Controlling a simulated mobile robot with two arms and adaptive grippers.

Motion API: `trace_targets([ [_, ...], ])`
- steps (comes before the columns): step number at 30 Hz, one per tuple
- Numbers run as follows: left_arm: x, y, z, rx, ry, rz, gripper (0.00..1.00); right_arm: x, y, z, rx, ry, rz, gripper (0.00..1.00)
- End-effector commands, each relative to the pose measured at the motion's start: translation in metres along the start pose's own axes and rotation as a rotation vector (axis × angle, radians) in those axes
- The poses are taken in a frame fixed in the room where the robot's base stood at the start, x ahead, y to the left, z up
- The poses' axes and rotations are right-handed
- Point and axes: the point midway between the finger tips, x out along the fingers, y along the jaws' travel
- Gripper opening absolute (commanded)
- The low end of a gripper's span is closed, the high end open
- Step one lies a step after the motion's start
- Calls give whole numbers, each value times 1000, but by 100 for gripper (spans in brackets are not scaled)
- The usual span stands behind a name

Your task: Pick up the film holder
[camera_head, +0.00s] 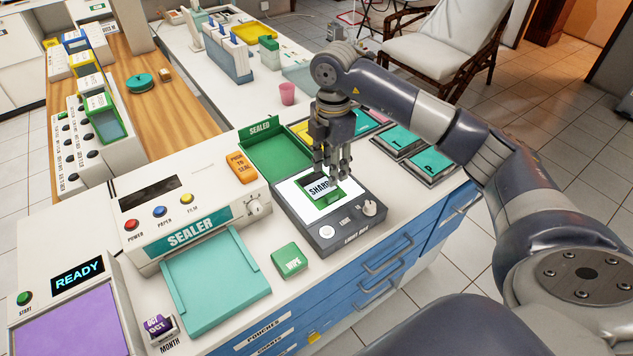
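A light box (293,219) stands on the white counter, with a lit white top and knobs on its front. On its lit top lies a small green piece with a white label (319,187) whose readable letters are "SHAR". It looks like the film holder, but I cannot be sure. My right gripper (333,174) points down right over this piece, and its fingers cover part of it. Whether the fingers touch or grip the piece cannot be told. My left gripper is not in view.
A green "SEALED" tray (270,152) stands behind the light box. A sealer (190,225) with a teal tray (215,282) is at left. A green "WIPE" block (289,260) sits in front. Dark-framed teal pads (428,163) lie at right. A pink cup (287,93) stands farther back.

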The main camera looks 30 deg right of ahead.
Motion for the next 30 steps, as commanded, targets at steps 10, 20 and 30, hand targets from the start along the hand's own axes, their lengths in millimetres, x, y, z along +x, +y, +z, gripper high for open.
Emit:
trace_targets([
  [10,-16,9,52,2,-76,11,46,38,0,0,-1,1,-2,37],
  [20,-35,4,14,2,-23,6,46,80,3,0,-2,2,-1,37],
  [30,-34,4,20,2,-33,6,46,88,4,1,-3,1,2,30],
])
